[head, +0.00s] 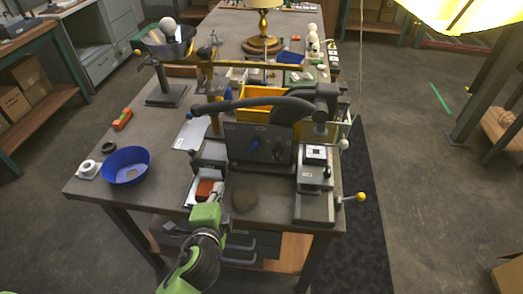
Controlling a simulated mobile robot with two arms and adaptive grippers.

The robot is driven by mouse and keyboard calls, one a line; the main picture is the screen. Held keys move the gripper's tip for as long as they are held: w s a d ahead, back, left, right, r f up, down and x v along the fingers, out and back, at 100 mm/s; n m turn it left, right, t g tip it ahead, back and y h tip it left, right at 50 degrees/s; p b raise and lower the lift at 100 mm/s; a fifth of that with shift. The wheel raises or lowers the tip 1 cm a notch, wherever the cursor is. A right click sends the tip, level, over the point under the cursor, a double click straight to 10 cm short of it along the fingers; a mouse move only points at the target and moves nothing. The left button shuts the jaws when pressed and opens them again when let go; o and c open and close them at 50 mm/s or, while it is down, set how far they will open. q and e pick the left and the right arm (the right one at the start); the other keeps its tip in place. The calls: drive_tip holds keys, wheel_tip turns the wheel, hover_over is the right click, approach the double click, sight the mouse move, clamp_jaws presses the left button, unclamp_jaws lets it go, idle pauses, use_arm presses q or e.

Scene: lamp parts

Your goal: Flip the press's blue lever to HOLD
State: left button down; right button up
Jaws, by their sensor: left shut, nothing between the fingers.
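The blue lever (253,147) is a small slanted bar on the left part of a dark upright panel (266,163) at the near side of the workbench. Any markings beside it are too small to read. The press (326,108) seems to be the dark machine at the panel's right, with a long black curved handle reaching left above the panel. My left gripper (217,190) comes up from the bottom on a green and black arm. It is shut and empty, below and left of the lever and apart from it. My right gripper is not in view.
A red-brown block (205,189) in a pale tray lies close by my left gripper. A blue bowl (126,166) stands at the left, and a yellow bin (262,92) behind the panel.

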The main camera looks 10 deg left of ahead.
sight(265, 144)
use_arm(q)
drive_tip(key=w+d+r+m+t+h, duration=0.1)
drive_tip(key=d+m, duration=0.1)
drive_tip(key=w+d+r+m+t+h, duration=0.1)
drive_tip(key=d+m, duration=0.2)
drive_tip(key=w+d+r+m+h, duration=0.1)
drive_tip(key=d+m+h, duration=0.1)
drive_tip(key=m, duration=0.1)
drive_tip(key=shift+w+d+r+t, duration=0.1)
drive_tip(key=shift+w+d+t, duration=0.3)
drive_tip(key=shift+w+d+r+m, duration=0.1)
drive_tip(key=shift+d+m, duration=0.3)
drive_tip(key=shift+m, duration=0.3)
drive_tip(key=shift+w, duration=0.5)
drive_tip(key=w, duration=0.3)
drive_tip(key=w+d, duration=0.1)
drive_tip(key=w, duration=0.2)
drive_tip(key=w+p, duration=0.1)
drive_tip(key=w, duration=0.1)
drive_tip(key=shift+w+d+f, duration=0.25)
drive_tip(key=shift+w+f, duration=0.1)
drive_tip(key=shift+w, duration=0.05)
